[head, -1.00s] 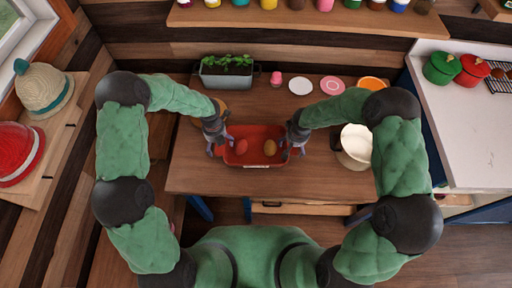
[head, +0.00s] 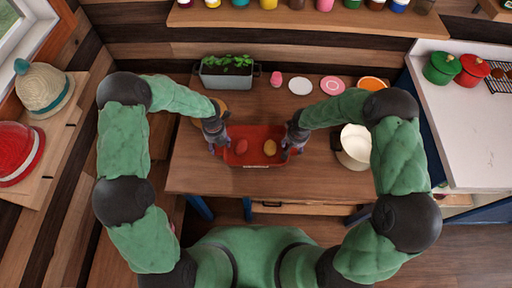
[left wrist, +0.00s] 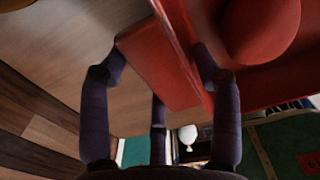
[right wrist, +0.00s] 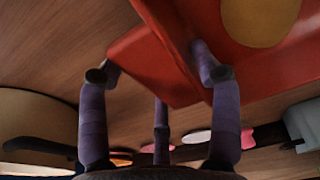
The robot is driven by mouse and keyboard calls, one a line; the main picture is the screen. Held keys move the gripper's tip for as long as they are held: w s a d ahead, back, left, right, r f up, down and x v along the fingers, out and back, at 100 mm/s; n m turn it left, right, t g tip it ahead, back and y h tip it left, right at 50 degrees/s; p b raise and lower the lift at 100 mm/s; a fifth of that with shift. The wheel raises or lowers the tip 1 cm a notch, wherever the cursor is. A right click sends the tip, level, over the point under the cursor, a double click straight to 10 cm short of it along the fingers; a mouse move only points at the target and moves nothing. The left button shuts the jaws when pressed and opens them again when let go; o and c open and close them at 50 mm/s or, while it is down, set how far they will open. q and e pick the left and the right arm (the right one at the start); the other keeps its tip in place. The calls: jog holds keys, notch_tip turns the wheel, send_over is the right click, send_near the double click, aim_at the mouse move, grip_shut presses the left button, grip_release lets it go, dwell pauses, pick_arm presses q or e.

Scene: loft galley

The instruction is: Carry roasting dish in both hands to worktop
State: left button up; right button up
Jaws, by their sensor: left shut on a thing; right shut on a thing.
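The red roasting dish (head: 256,133) is over the front part of the wooden table, with a red round item (head: 241,146) and a yellowish one (head: 270,147) inside. My left gripper (head: 217,139) is shut on the dish's left end; the left wrist view shows its fingers around the red end handle (left wrist: 165,65). My right gripper (head: 294,139) is shut on the right end, its fingers around that handle (right wrist: 155,65) in the right wrist view. The dish looks about level. I cannot tell whether its base touches the table. The white worktop (head: 470,130) is at the right.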

pick_arm(q)
jog(key=shift+w+r, duration=0.1)
jog(key=shift+r, duration=0.05)
pick_arm(e)
jog(key=shift+r, duration=0.15)
